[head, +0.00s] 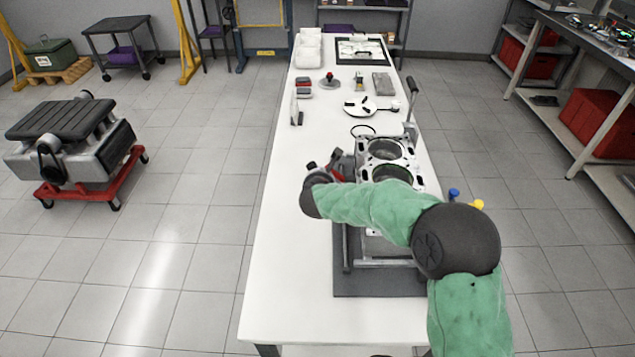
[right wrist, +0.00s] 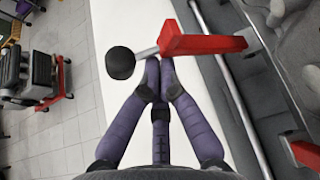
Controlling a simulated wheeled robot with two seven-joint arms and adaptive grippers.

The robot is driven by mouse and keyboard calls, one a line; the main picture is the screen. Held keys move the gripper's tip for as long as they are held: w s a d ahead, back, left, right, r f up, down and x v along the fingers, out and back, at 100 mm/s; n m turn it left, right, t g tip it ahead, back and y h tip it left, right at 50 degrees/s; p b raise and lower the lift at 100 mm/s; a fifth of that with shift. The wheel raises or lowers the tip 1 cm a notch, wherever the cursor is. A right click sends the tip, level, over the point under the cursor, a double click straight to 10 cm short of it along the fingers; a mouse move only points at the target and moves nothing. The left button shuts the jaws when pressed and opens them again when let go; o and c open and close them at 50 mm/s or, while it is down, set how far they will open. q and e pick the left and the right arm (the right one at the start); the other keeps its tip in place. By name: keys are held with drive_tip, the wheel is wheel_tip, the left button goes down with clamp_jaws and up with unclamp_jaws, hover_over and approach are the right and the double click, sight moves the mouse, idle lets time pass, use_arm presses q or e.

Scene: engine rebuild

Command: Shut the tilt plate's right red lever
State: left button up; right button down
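A red lever (right wrist: 200,43) with a metal rod and a round black knob (right wrist: 120,63) sticks out from the grey metal fixture in the right wrist view. My right gripper (right wrist: 160,68) has its purple fingers drawn together, with the tips right at the rod between knob and red part. I cannot tell whether they touch it; nothing shows between them. In the head view my green right arm reaches across the engine block (head: 385,148), and its wrist hides most of the lever area. The tilt plate cannot be made out clearly. My left gripper is not in view.
A second red part (right wrist: 305,153) sits on the fixture at the wrist view's lower right. The white table (head: 285,265) is clear left of the block. A white disc tool (head: 360,107) and small parts lie farther back. A dark mat (head: 375,284) lies under the block's stand.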

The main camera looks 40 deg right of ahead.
drive_tip(key=shift+s+d+r, duration=0.35)
drive_tip(key=shift+d+r, duration=0.05)
drive_tip(key=shift+r, duration=0.25)
idle(0.4)
